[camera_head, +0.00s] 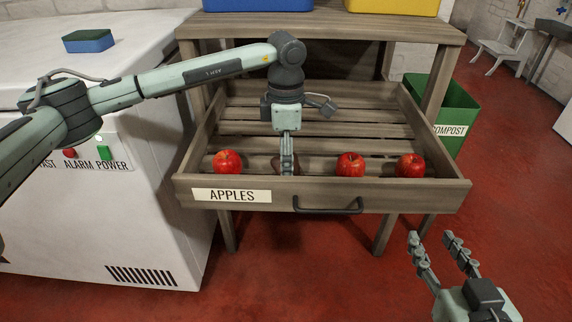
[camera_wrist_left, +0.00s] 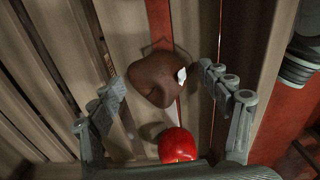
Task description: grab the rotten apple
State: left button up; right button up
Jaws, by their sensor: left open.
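The rotten apple (camera_wrist_left: 154,82) is brown with a small pale patch and sits on the slats of the wooden apple drawer (camera_head: 440,186). In the left wrist view it lies between the spread fingers, with gaps on both sides. In the head view my left gripper (camera_head: 287,168) points down into the drawer and hides most of the brown apple (camera_head: 275,164). My left gripper is open and empty. My right gripper (camera_head: 432,238) is open and empty, to the right in front of the drawer.
Red apples lie along the drawer front: one at left (camera_head: 227,161) and two at right (camera_head: 350,165) (camera_head: 410,166). One red apple (camera_wrist_left: 178,145) shows close to the left gripper's base. A white freezer (camera_head: 160,220) stands left and a green compost bin (camera_head: 458,105) right.

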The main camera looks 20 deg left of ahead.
pick_arm(q)
jog(key=c, duration=1.3)
jog(key=shift+r, duration=0.15)
